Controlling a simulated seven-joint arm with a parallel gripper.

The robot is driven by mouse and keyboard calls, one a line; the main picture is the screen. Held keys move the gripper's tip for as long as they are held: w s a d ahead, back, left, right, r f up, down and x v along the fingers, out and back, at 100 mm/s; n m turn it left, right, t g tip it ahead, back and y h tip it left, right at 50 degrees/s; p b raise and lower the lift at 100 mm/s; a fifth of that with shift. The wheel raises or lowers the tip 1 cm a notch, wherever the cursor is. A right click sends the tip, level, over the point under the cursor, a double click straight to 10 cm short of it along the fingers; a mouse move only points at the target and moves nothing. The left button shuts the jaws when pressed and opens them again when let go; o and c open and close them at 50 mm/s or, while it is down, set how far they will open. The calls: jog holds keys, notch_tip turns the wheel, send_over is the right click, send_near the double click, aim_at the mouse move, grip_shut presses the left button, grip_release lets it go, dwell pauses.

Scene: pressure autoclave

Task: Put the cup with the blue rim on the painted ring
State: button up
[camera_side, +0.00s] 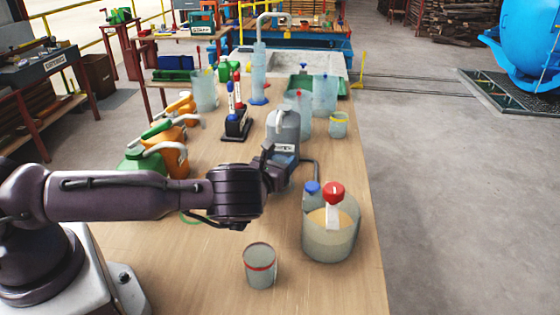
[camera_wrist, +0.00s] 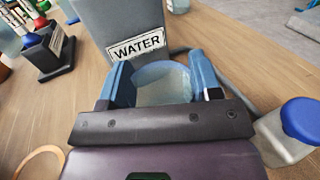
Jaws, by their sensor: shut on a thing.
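My gripper (camera_wrist: 162,80) is shut on a translucent cup (camera_wrist: 163,92), with one blue finger on each side of it. The cup's rim looks pale bluish; I take it as the blue-rimmed cup. It is right by the grey WATER container (camera_wrist: 110,22); whether they touch I cannot tell. In the side view my gripper (camera_side: 277,165) hides most of the cup, beside the container (camera_side: 283,127). A tan-orange ring (camera_wrist: 37,151) shows partly at lower left in the wrist view.
A red-rimmed cup (camera_side: 260,267) stands at the front. A large beaker with tan contents (camera_side: 330,240) and a blue-capped bottle (camera_wrist: 287,138) stand to the right. A yellow-rimmed cup (camera_side: 338,126), a marker stand (camera_side: 237,124) and orange and green jugs (camera_side: 145,163) stand farther back.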

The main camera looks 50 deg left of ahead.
jog(key=shift+f, duration=0.1)
jog(key=o, duration=0.9)
jog(key=shift+f, duration=0.1)
jog(key=shift+r, duration=0.2)
jog(key=v, duration=1.2)
jog(key=shift+d, duration=0.1)
